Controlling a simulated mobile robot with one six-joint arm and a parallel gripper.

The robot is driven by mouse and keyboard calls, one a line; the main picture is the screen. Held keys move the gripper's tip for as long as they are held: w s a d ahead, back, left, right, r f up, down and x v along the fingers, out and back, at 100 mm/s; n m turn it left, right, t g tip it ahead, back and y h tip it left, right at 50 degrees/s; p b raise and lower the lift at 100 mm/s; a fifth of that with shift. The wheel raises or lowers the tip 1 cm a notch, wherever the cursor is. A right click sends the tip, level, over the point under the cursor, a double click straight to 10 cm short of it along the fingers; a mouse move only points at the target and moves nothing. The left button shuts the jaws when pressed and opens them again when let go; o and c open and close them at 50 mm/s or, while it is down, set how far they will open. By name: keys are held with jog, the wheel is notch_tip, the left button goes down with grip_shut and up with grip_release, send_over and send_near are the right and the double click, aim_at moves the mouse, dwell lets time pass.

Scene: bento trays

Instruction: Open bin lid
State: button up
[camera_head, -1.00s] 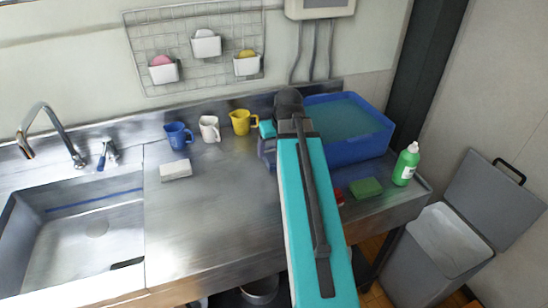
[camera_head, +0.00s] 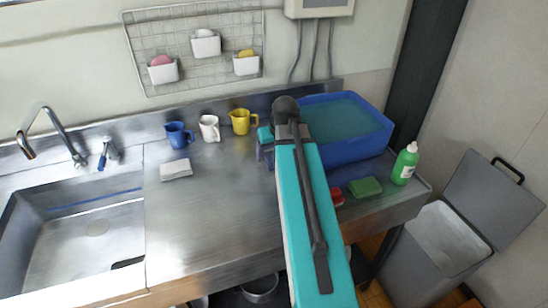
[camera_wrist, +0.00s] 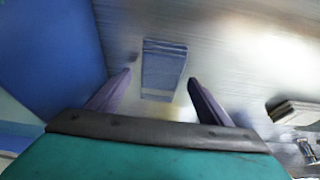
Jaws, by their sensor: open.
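The grey bin (camera_head: 405,268) stands on the floor at the right, beyond the counter's end. Its grey lid (camera_head: 490,200) is raised and tilted back, with a black handle (camera_head: 508,171) at its top edge. The white liner inside the bin shows.
The blue tub (camera_head: 352,151) holds liquid. A green bottle (camera_head: 405,164), a green sponge (camera_head: 365,187) and a red item (camera_head: 337,196) are near the counter's right end. Blue, white and yellow jugs (camera_head: 241,121) stand at the back; a white cloth (camera_head: 176,170) lies in front.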

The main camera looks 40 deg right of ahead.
jog(key=c, duration=1.2)
